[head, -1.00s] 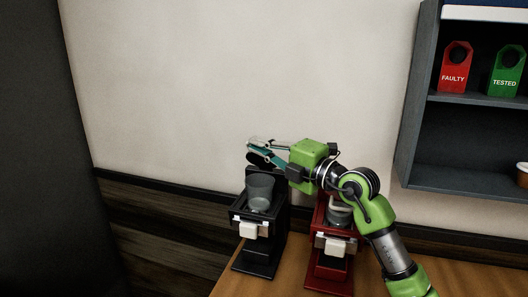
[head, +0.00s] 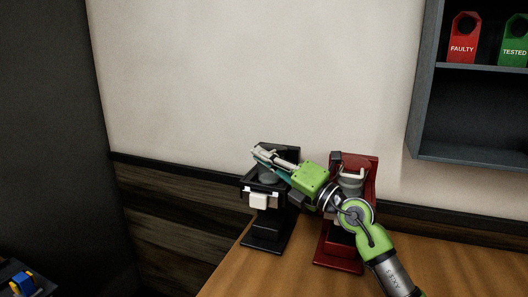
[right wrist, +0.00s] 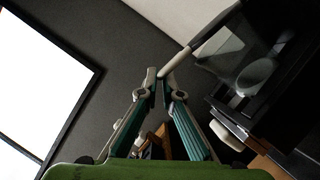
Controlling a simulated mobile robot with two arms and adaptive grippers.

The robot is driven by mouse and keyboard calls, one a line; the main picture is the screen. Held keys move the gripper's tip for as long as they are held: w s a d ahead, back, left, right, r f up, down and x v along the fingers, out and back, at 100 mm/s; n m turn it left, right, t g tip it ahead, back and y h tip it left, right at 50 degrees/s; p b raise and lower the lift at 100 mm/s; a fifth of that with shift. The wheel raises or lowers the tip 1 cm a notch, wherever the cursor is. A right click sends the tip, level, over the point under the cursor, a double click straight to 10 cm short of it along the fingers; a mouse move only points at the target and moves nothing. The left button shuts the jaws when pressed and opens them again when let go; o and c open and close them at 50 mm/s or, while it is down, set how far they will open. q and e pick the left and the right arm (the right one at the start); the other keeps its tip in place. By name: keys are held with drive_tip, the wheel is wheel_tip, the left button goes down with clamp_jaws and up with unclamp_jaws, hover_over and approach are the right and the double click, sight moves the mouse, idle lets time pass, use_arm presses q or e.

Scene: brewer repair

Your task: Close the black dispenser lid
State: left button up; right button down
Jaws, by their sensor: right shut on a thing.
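The black dispenser (head: 266,232) stands on the wooden counter, with a pale block on its front. My right gripper (head: 258,152) is above its top, its arm coming from the right. In the right wrist view, the fingertips (right wrist: 158,78) meet at the end of a pale bar (right wrist: 175,64) that joins a dark arm on the black dispenser. I take this bar for the lid's handle; the gripper is shut on it. A grey cup (head: 267,179) shows partly beneath the fingers. The gripper hides most of the lid, so its exact angle is unclear. My left gripper is out of view.
A red dispenser (head: 339,248) stands close on the right, behind my right arm. A dark wall shelf (head: 470,152) holds a red FAULTY tag (head: 463,38) and a green TESTED tag (head: 515,40). The counter (head: 225,275) is bare at front left.

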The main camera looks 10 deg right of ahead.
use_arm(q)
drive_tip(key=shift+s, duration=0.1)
use_arm(e)
drive_tip(key=shift+w+d+f, duration=0.1)
drive_tip(key=shift+d+f, duration=0.1)
drive_tip(key=shift+f, duration=0.15)
drive_tip(key=c, duration=2.2)
unclamp_jaws()
drive_tip(key=shift+w+d+f, duration=0.1)
drive_tip(key=shift+w+d, duration=0.05)
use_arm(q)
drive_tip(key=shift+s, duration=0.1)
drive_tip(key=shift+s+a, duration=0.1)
use_arm(e)
drive_tip(key=r+v, duration=0.1)
drive_tip(key=v, duration=0.3)
drive_tip(key=r+v, duration=0.1)
drive_tip(key=v, duration=0.3)
drive_tip(key=r+v, duration=0.1)
drive_tip(key=v, duration=0.3)
drive_tip(key=shift+v, duration=0.8)
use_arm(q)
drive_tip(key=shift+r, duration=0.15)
use_arm(e)
drive_tip(key=shift+r, duration=0.15)
